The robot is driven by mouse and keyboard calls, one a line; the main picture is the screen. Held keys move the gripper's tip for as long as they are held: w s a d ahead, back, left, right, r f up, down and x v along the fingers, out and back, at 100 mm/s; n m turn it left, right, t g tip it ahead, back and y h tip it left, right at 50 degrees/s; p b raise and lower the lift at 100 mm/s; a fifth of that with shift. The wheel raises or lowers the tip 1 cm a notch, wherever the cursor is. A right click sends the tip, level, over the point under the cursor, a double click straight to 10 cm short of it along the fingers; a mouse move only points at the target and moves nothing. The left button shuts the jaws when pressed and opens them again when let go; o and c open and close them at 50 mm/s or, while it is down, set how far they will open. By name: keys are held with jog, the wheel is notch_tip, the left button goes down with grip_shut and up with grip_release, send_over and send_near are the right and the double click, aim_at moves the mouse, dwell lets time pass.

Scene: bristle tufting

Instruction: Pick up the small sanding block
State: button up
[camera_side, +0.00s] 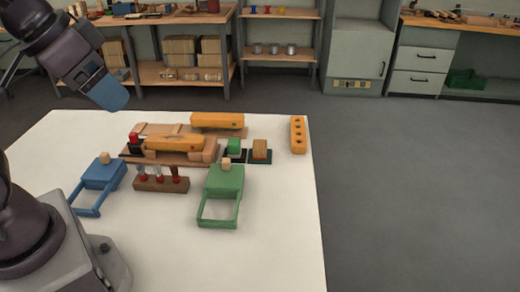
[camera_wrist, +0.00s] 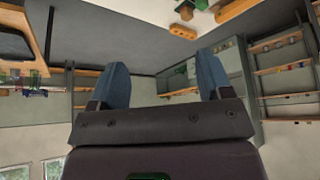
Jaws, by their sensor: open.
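A small wooden block on a dark base (camera_side: 260,150) stands on the white table, right of centre; it looks like the sanding block, though I cannot be sure. A similar green block on a dark base (camera_side: 235,150) stands just left of it. My gripper (camera_side: 111,96) is above the table's far left part, well away from and higher than both blocks. In the wrist view my gripper (camera_wrist: 161,70) shows two blue fingers spread apart with nothing between them. I cannot make out the wooden block clearly in the wrist view.
A yellow-orange bar with holes (camera_side: 298,135) lies near the table's right edge. A wooden fixture with orange-yellow tools (camera_side: 175,143) fills the middle. A rack of red-tipped tools (camera_side: 160,180), a blue frame (camera_side: 98,180) and a green frame (camera_side: 222,190) are nearer. The table's front is clear.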

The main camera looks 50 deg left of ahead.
jog(key=n+g+y, duration=0.2)
jog(key=n+y, duration=0.1)
jog(key=n, duration=0.6)
send_near(260, 144)
jog(key=x, duration=1.1)
jog(key=shift+a+f, duration=0.1)
jog(key=shift+f, duration=0.05)
jog(key=c, duration=1)
